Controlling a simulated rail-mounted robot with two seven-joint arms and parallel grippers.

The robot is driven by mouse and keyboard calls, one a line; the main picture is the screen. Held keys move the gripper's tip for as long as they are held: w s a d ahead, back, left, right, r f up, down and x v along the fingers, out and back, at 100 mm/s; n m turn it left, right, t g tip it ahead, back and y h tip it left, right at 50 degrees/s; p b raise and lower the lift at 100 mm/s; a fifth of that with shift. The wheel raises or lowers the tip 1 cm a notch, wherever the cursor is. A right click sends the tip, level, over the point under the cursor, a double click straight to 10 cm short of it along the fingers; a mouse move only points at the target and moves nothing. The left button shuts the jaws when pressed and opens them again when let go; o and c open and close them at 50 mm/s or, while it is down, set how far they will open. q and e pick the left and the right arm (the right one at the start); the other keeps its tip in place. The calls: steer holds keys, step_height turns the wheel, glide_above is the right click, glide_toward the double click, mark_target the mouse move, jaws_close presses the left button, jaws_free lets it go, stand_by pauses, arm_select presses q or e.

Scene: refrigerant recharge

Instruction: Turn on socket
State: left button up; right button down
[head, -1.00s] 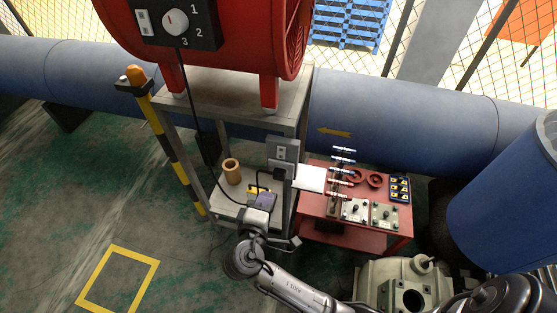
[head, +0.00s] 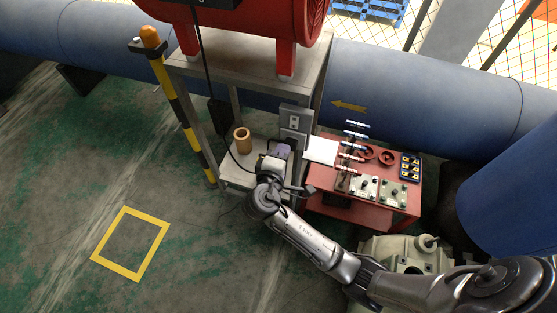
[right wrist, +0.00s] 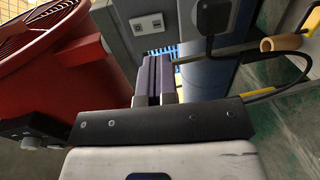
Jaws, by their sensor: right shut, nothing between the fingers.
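The grey socket box (head: 296,119) is fixed to the metal stand beside the red table. In the right wrist view its light plate (right wrist: 147,22) shows beyond the fingertips, and a socket (right wrist: 212,14) with a black plug and cable (right wrist: 210,42) is to the right of it. My right gripper (head: 281,150) is just below the box in the head view. In the right wrist view its purple-grey fingers (right wrist: 154,72) are together, with nothing between them, and point towards the panel. Contact with the box cannot be told. My left gripper is not in view.
A red fan drum (head: 250,20) stands on top of the metal stand (head: 250,68). The red table (head: 390,208) with valves and gauges is to the right. A striped post (head: 180,120) is on the left.

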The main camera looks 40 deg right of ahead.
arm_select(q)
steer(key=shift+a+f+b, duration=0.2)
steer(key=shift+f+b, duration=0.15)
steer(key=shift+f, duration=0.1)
arm_select(e)
steer(key=x, duration=0.8)
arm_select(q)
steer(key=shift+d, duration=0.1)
arm_select(e)
steer(key=shift+w+d+f+h+b, duration=0.15)
steer(key=shift+d+f+h+b, duration=0.2)
steer(key=shift+b, duration=0.3)
steer(key=shift+a+r+p, duration=0.15)
steer(key=shift+r+p, duration=0.1)
steer(key=shift+p, duration=0.05)
steer(key=shift+s+a, duration=0.3)
steer(key=shift+a, duration=0.15)
steer(key=p, duration=0.1)
glide_toward(294, 128)
steer(key=s+a+f, duration=0.3)
steer(key=a, duration=0.1)
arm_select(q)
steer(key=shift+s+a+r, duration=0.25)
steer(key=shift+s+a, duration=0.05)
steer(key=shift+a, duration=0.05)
arm_select(e)
steer(key=shift+s+a+r, duration=0.15)
steer(key=shift+s+a, duration=0.05)
steer(key=shift+a, duration=0.2)
